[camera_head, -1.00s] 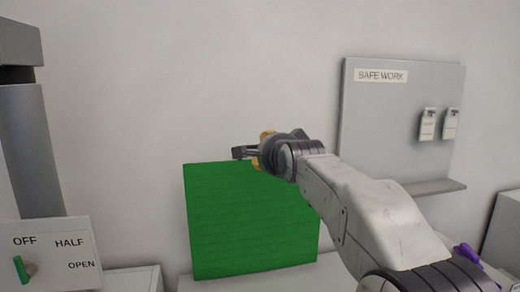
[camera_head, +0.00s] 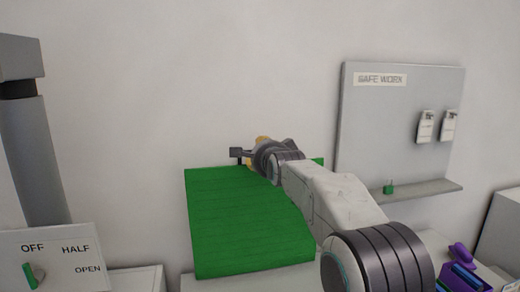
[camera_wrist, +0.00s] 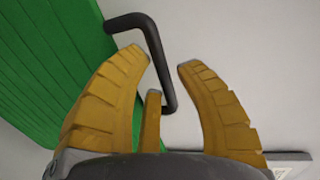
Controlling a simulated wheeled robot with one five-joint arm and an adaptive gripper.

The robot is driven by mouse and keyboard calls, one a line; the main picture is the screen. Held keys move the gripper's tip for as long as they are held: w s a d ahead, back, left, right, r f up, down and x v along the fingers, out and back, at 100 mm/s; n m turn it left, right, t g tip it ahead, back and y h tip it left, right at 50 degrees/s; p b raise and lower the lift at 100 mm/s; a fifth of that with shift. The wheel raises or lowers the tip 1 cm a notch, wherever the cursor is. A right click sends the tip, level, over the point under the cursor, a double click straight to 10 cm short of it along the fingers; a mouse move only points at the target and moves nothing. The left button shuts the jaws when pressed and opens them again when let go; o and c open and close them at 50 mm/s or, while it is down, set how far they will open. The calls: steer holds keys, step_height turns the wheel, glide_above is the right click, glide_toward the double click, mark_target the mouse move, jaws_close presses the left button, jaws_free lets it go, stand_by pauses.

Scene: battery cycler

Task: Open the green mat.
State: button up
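The green mat (camera_head: 235,225) is a flat ribbed green panel that stands leaning on a pale surface in the head view. In the wrist view it fills the upper left (camera_wrist: 45,70), with a black bent handle (camera_wrist: 157,60) at its edge. My gripper (camera_wrist: 165,58) has its yellow fingers apart, with the handle passing between them. The right fingertip looks clear of the bar, and contact on the left is unclear. In the head view my gripper (camera_head: 250,155) is at the panel's top edge, and my arm hides the panel's right part.
A switch plate (camera_head: 55,250) marked OFF, HALF, OPEN, with a green knob, is at lower left. A grey board (camera_head: 385,110) with tags and a shelf holding a green padlock (camera_head: 389,187) is at right. Purple and blue items (camera_head: 465,270) lie at lower right.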

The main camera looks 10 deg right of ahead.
steer(key=shift+w+f, duration=0.1)
steer(key=shift+w, duration=0.15)
jaws_close()
stand_by(0.3)
